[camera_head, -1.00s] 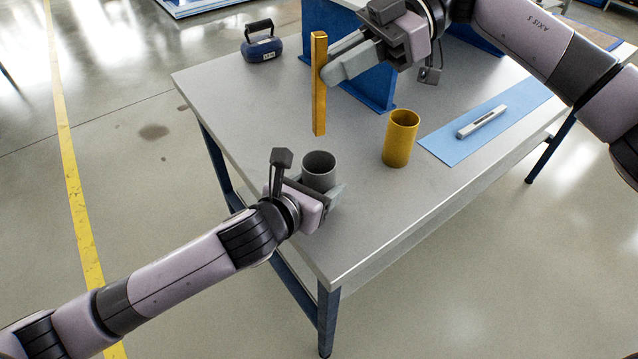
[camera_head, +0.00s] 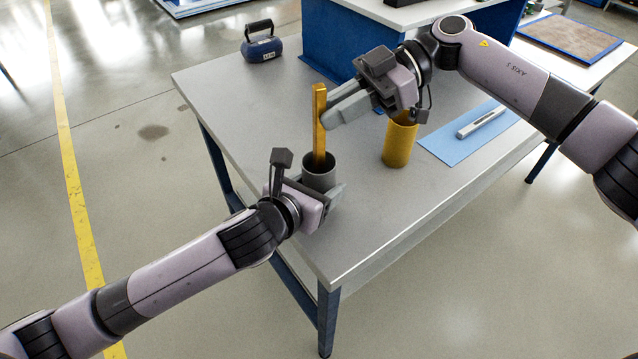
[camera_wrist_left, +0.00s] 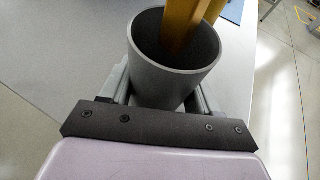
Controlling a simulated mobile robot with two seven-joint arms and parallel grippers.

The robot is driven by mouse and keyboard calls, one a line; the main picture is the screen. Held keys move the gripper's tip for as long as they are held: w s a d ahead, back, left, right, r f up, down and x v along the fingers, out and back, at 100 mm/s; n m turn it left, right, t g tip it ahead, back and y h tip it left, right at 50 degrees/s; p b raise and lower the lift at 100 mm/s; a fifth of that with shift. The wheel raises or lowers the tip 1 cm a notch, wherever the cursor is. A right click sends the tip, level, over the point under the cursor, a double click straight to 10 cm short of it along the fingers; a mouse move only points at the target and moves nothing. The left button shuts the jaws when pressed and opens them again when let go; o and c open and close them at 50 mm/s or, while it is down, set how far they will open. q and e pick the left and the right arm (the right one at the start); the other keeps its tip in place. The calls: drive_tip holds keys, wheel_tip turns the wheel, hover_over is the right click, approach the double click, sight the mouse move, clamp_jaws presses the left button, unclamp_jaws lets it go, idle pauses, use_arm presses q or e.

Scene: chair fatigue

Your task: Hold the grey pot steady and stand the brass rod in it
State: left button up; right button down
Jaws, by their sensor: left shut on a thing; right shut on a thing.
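The grey pot (camera_head: 319,177) stands on the table, and my left gripper (camera_head: 328,190) is shut around it. In the left wrist view the pot (camera_wrist_left: 168,86) sits between the two fingers. The brass rod (camera_head: 319,115) is upright, with its lower end inside the pot's mouth. In the left wrist view the rod (camera_wrist_left: 187,22) passes the rim near the far side of the opening. Its bottom end is hidden in the pot, so I cannot tell whether it touches the floor of it. My right gripper (camera_head: 330,112) is shut on the rod's upper part.
A yellow cup (camera_head: 397,148) stands on the table right of the pot, partly behind my right gripper. A blue mat (camera_head: 450,146) with a silver level (camera_head: 481,122) lies further right. A blue weight (camera_head: 262,46) stands at the back left. A blue block (camera_head: 335,55) is behind.

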drive_tip(key=shift+f, duration=1.2)
drive_tip(key=c, duration=1)
unclamp_jaws()
drive_tip(key=shift+f, duration=0.1)
drive_tip(key=v, duration=1.2)
use_arm(q)
drive_tip(key=o, duration=1.2)
